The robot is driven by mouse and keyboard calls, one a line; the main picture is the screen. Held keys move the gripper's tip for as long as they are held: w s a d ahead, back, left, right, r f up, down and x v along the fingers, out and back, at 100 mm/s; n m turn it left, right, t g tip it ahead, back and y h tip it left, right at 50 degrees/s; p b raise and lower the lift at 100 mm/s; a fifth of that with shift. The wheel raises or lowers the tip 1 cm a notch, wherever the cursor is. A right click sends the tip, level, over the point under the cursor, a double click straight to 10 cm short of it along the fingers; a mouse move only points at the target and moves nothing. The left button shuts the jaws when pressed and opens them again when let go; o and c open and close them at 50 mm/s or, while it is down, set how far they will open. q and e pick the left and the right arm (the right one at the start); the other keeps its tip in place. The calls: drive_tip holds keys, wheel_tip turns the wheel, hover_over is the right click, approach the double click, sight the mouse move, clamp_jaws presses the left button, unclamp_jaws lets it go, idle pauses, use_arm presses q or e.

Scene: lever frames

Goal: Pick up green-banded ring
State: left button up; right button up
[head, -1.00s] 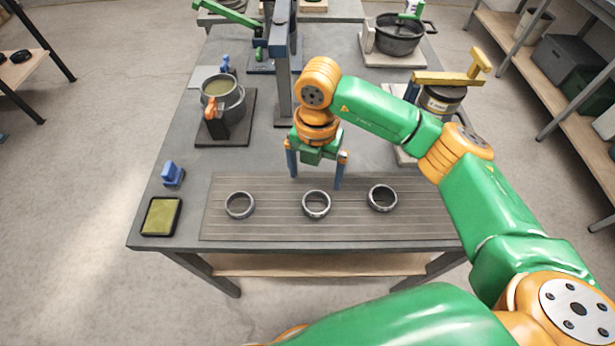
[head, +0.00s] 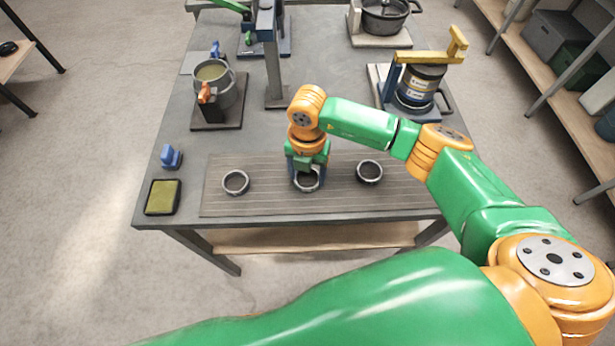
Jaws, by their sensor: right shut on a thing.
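Three dark grey rings lie in a row on a slatted mat (head: 270,201): a left ring (head: 236,182), a middle ring (head: 307,183) and a right ring (head: 370,172). No green band can be made out on any of them at this size. My right gripper (head: 307,178) points down at the middle ring and is shut on it. The gripper hides the far part of that ring, which appears to be still on the mat. The left and right rings stand clear of the gripper. My left gripper is not in view.
A green pad in a black tray (head: 163,197) and a blue block (head: 171,157) lie left of the mat. Behind stand a grey pot (head: 226,92), an upright post (head: 272,70), a yellow-levered canister (head: 420,85) and a black pot (head: 384,16).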

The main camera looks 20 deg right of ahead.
drive_tip(key=shift+w, duration=0.15)
drive_tip(key=shift+r, duration=0.25)
wheel_tip(320, 180, up, 2)
drive_tip(key=shift+r, duration=0.15)
drive_tip(key=shift+w+a+r+b, duration=0.65)
drive_tip(key=shift+a+r, duration=1.05)
drive_tip(key=shift+a, duration=0.5)
drive_tip(key=shift+w+a+r+b, duration=0.5)
drive_tip(key=shift+w+a+r, duration=0.2)
drive_tip(key=shift+a+r, duration=1.25)
drive_tip(key=shift+w+a+r+b, duration=0.65)
drive_tip(key=shift+a+r, duration=0.8)
drive_tip(key=shift+a, duration=1)
